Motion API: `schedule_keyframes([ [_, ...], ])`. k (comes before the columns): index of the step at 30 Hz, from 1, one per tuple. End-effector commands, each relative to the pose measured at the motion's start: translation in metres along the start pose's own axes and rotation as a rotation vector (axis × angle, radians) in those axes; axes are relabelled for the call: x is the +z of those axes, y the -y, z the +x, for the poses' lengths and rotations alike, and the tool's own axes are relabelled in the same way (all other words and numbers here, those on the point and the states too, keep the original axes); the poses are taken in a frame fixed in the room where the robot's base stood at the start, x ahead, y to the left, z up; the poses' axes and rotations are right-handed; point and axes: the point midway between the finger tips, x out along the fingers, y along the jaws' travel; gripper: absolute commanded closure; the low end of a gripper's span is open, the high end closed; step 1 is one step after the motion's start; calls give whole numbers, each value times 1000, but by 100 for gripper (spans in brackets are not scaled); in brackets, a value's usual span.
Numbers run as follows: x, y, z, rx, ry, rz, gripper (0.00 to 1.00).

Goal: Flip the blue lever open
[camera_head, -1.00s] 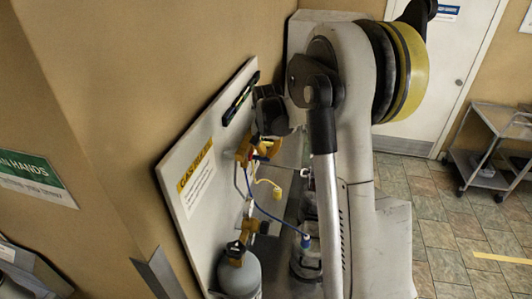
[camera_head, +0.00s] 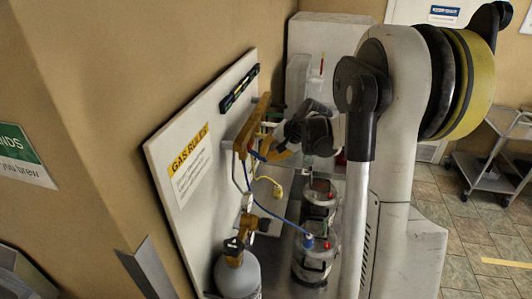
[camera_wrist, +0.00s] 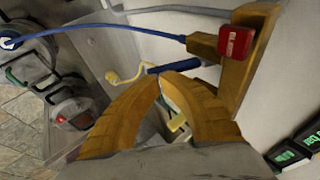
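The blue lever (camera_wrist: 173,66) sticks out from the brass manifold (camera_wrist: 240,75), pointing left in the wrist view, just beyond my fingertips. My gripper (camera_wrist: 160,80) has its two orange-brown fingers drawn together at the tips, with nothing visible held between them. The tips are at or very close to the lever; I cannot tell whether they touch. A red lever (camera_wrist: 237,42) sits on the same manifold, above the blue one in the wrist view. In the head view my gripper (camera_head: 268,153) is beside the lower end of the wall-mounted manifold (camera_head: 255,120), and the blue lever is barely visible.
Blue hose (camera_wrist: 110,31) and yellow hose (camera_wrist: 125,75) hang near the manifold. Clear buckets (camera_head: 318,258) stand below. A gas cylinder (camera_head: 238,277) with a brass regulator stands by the white wall panel (camera_head: 190,240). A cart (camera_head: 490,165) stands far right.

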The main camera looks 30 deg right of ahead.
Motion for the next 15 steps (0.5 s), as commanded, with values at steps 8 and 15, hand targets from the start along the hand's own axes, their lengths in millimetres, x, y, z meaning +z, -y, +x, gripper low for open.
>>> schedule_keyframes([
  [8, 7, -13, 26, -249, -2, 77, 100],
  [15, 12, -13, 43, -468, -2, 140, 100],
])
